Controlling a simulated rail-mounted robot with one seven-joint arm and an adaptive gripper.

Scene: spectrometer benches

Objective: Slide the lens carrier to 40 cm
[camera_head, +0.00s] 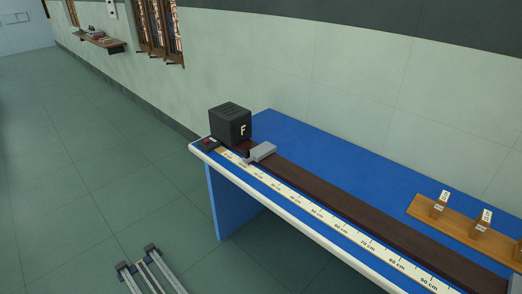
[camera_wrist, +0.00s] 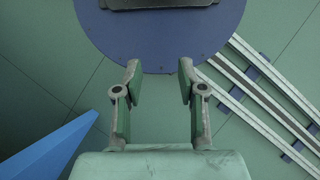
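A grey carrier block (camera_head: 261,152) sits on the dark rail (camera_head: 325,190) near the far left end of the bench. No lens can be made out on it. A white scale (camera_head: 330,223) with cm marks runs along the rail's front side, its numbers rising to the right. The carrier is near the low end; its exact reading is too small to tell. My gripper (camera_wrist: 160,76) shows only in the wrist view, open and empty, pointing down over the floor. The carrier is not in the wrist view.
A black box marked F (camera_head: 230,123) stands at the rail's left end, close to the carrier. A wooden rack (camera_head: 455,228) with small labelled blocks lies at the right. A blue bench part (camera_wrist: 45,150) shows lower left in the wrist view. Floor rails (camera_wrist: 265,100) run at right.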

